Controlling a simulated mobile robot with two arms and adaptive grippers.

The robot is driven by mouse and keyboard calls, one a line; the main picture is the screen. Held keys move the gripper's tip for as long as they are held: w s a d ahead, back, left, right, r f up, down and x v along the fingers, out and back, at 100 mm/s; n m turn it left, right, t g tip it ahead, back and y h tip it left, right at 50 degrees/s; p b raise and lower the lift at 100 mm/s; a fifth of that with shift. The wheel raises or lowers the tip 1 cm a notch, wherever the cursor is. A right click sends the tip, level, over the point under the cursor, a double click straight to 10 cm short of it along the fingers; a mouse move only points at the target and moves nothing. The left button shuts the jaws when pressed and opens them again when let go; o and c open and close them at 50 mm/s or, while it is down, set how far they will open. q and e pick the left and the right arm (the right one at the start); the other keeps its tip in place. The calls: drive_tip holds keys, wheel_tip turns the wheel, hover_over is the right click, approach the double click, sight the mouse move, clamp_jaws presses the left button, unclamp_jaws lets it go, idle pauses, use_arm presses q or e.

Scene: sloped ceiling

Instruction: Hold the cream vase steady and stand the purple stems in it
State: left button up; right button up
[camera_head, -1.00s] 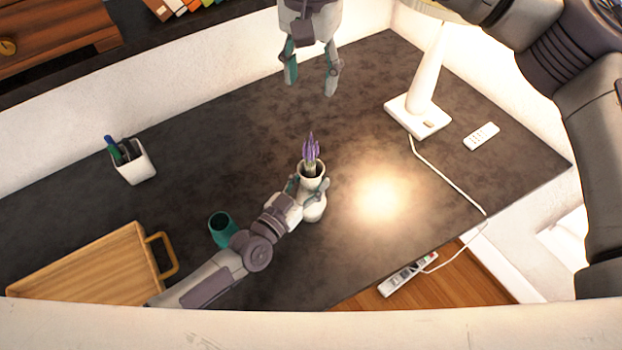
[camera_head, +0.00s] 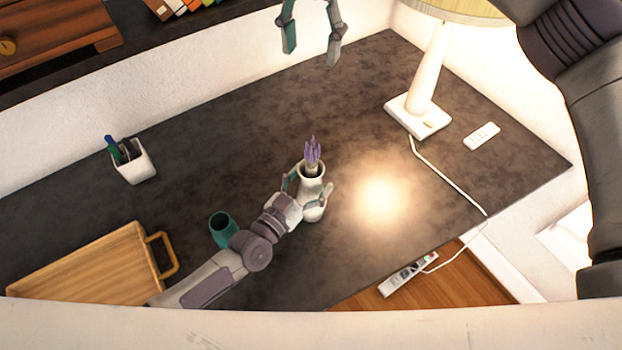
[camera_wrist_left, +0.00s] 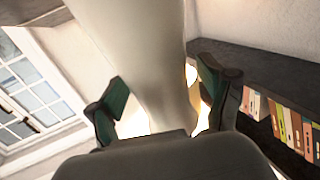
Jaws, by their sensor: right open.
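The cream vase (camera_head: 313,187) stands upright on the dark desk. The purple stems (camera_head: 313,152) stand in its mouth, their flower heads above the rim and their lower ends hidden inside. My left gripper (camera_head: 307,188) is around the vase body, with its fingers spread on either side. In the left wrist view the vase (camera_wrist_left: 150,50) rises between the left gripper's fingers (camera_wrist_left: 160,95), with a gap showing by the right finger. My right gripper (camera_head: 312,56) is open and empty, well above the stems in the picture, and clear of them.
A lamp (camera_head: 424,85) and a remote (camera_head: 482,136) are at the right, with a cable and a power strip (camera_head: 408,274) below. A teal cup (camera_head: 222,229), a wooden board (camera_head: 85,270) and a pen holder (camera_head: 133,165) are left. The desk behind the vase is clear.

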use_arm(q)
drive_tip(key=v, duration=1.2)
idle(0.5)
